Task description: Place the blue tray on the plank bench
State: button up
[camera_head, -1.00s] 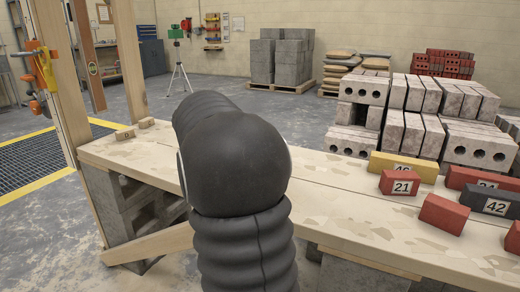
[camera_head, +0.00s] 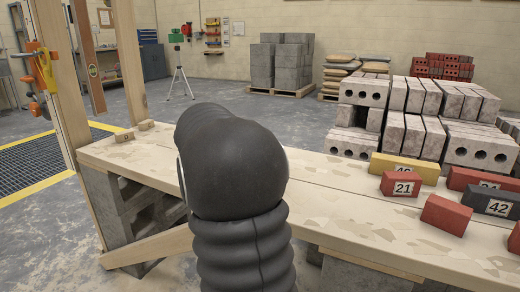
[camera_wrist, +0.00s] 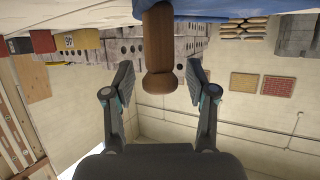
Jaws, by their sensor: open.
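The plank bench (camera_head: 340,205) runs across the head view, pale wood on grey blocks. In the wrist view, which looks upside down, a strip of blue surface (camera_wrist: 215,8), seemingly the blue tray, shows at the top edge. A brown wooden handle (camera_wrist: 158,55) with a rounded knob joins it. My gripper (camera_wrist: 160,82) is open, with one finger on each side of the handle and a visible gap on both sides. The head view shows neither tray nor gripper; my dark arm covers the middle. I cannot tell what the tray rests on.
At the bench's right stand a yellow block (camera_head: 403,167), a red block marked 21 (camera_head: 400,184), a plain red block (camera_head: 445,214) and a dark block marked 42 (camera_head: 490,202). Small wood pieces (camera_head: 125,136) lie at the left end. The bench top between is clear.

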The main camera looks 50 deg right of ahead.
jog(key=shift+a+r, duration=0.2)
jog(key=shift+r, duration=0.05)
jog(key=p+v, duration=0.2)
jog(key=v, duration=0.9)
jog(key=shift+a, duration=0.25)
